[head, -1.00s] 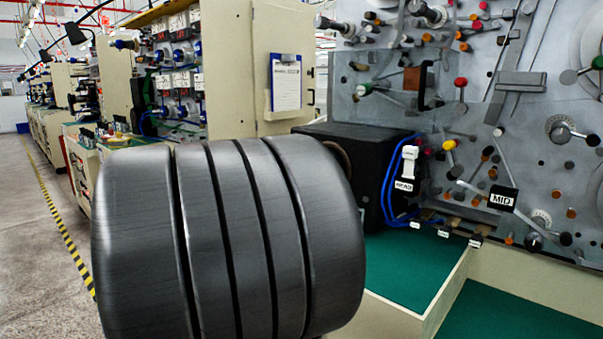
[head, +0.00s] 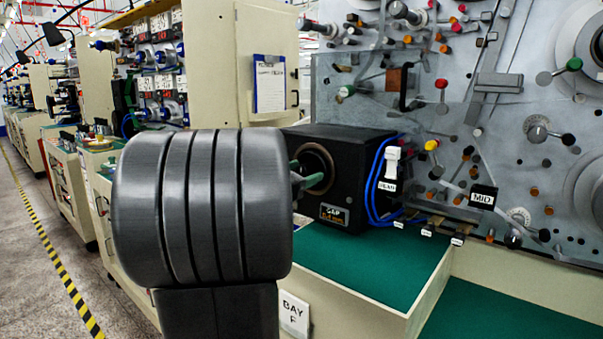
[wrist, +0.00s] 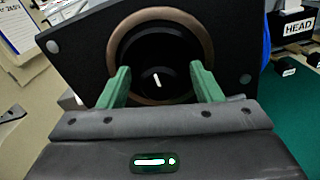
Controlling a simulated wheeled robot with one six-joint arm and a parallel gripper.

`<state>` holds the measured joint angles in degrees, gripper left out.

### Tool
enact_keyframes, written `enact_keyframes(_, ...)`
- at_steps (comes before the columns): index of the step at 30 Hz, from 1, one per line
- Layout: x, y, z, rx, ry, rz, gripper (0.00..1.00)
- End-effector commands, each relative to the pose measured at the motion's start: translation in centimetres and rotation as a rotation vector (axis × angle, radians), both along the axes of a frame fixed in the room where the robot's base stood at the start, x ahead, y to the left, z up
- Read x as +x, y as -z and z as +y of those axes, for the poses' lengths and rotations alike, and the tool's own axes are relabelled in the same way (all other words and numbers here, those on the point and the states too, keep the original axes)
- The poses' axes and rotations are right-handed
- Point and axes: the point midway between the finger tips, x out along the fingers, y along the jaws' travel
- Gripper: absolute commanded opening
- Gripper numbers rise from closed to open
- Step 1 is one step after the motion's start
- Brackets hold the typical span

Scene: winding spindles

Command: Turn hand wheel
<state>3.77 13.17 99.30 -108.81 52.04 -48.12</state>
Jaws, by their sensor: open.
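A black box (head: 345,205) on the green bench top carries a round black wheel with a brown ring (head: 319,166) on its front. In the wrist view the wheel (wrist: 158,52) is close ahead, its dark hub bearing a short white mark. My gripper (wrist: 160,74) is open, with one green finger at each side of the hub and the hub seen between them. I cannot tell whether the fingers touch it. In the head view my dark arm hides most of my gripper; a green finger (head: 296,172) shows at the ring's left edge.
A grey panel (head: 440,110) with many knobs and levers stands behind. A cream cabinet with a clipboard (head: 269,84) is behind left. The green bench top (head: 375,260) in front is clear.

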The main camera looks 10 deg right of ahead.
Motion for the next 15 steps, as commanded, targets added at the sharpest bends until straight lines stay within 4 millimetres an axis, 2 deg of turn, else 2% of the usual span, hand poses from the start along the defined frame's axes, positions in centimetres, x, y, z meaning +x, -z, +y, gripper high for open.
enact_keyframes(4, 0.0, 0.01, 0.02, 0.0, 0.0, 0.0, 0.57)
enact_keyframes(9, -0.01, 0.02, 0.04, 0.0, 0.0, 0.0, 0.24)
enact_keyframes(11, -0.01, 0.02, 0.04, 0.0, 0.0, 0.0, 0.14)
enact_keyframes(15, -0.02, 0.07, 0.05, 0.002, 0.0, -0.002, 0.14)
